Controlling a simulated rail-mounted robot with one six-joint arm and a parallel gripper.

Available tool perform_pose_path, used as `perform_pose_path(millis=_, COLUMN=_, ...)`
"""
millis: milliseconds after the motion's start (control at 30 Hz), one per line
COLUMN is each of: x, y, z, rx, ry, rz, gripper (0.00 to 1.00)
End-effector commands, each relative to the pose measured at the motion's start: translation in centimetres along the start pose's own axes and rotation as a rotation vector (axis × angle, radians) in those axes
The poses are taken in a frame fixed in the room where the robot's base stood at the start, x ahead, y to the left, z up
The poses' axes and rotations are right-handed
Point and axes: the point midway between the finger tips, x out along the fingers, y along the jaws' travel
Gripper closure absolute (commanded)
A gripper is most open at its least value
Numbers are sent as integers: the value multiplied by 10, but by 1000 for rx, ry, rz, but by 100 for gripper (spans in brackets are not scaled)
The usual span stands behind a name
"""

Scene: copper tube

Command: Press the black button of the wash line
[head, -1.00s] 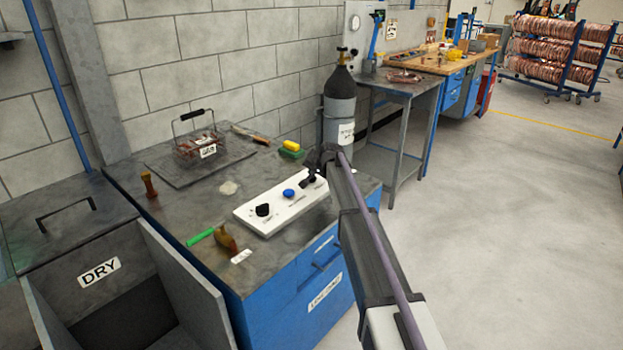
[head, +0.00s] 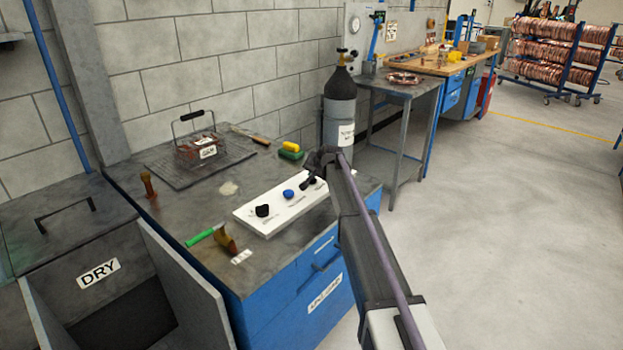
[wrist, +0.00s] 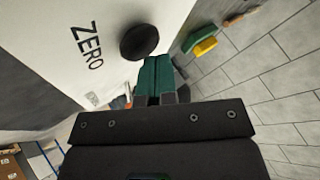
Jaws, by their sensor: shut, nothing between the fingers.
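The white control panel (head: 275,214) lies on the dark worktop, with a black knob (head: 262,211) at its left, a blue button (head: 288,193) in the middle and a black button near its right end, partly hidden by my gripper (head: 304,187) in the head view. In the wrist view a round black button (wrist: 140,42) sits on the white panel face beside the word ZERO. My gripper's green fingers (wrist: 156,72) are shut and empty, with their tips just beside this button. I cannot tell whether they touch it or the panel.
A green and yellow sponge (head: 291,151) lies behind the panel, and also shows in the wrist view (wrist: 200,44). A wire basket (head: 196,148) stands on a rack at the back. A green-handled brush (head: 215,237) lies at the front left. A gas cylinder (head: 340,110) stands behind my arm.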

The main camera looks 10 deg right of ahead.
Motion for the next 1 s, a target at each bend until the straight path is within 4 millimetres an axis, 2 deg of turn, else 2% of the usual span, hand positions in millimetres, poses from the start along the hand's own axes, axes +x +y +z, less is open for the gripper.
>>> perform_pose_path(millis=200, x=-11, y=-8, z=-8, rx=0, ry=0, rz=0, gripper=100)
perform_pose_path(millis=633, x=-13, y=-10, z=-10, rx=0, ry=0, rz=0, gripper=100)
perform_pose_path(millis=1000, x=-40, y=-29, z=-29, rx=0, ry=0, rz=0, gripper=100)
